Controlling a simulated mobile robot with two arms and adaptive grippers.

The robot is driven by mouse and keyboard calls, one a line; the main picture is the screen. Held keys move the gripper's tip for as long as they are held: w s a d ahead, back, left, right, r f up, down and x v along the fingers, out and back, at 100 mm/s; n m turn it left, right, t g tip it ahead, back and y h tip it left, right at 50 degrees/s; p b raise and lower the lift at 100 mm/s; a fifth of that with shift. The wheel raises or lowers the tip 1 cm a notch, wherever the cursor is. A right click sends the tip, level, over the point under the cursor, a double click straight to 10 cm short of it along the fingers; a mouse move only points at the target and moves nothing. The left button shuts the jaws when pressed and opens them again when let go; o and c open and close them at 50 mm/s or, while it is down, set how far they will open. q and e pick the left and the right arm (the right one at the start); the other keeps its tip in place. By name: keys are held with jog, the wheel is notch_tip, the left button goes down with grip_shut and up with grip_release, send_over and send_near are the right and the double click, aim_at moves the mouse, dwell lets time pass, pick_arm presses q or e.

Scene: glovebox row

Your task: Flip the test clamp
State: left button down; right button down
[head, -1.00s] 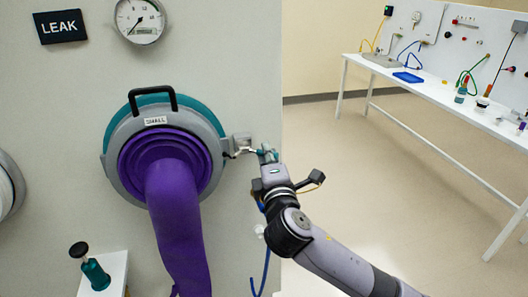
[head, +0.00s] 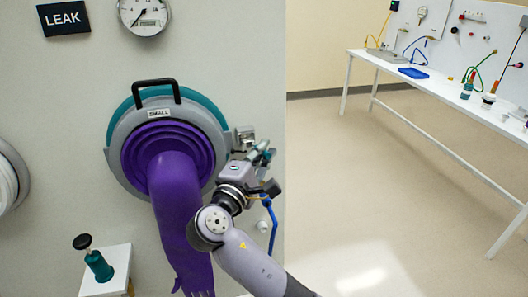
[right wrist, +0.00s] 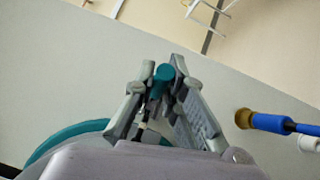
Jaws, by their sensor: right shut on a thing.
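The small glove port is a grey ring (head: 118,150) on the panel, with a teal rim behind it and a black handle on top. A purple glove (head: 178,225) hangs from it. The test clamp (head: 245,136) is a small metal bracket at the ring's right edge. My right gripper (head: 257,153) is beside the clamp, close to the ring. In the right wrist view its fingers (right wrist: 158,82) are closed around the clamp's teal-tipped lever (right wrist: 163,72). The gripper hides most of the lever in the head view. My left gripper is out of view.
A LEAK sign (head: 63,18) and a gauge (head: 143,14) are above the port. A teal bottle-like item with a black top (head: 97,262) stands on a small white shelf (head: 112,285). A blue hose (head: 271,222) hangs behind my arm. A white bench (head: 450,97) is at right.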

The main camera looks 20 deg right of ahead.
dwell(0.3)
jog(key=c, duration=1.6)
grip_release()
jog(key=shift+c, duration=0.2)
jog(key=v, duration=0.7)
jog(key=shift+s+a, duration=0.15)
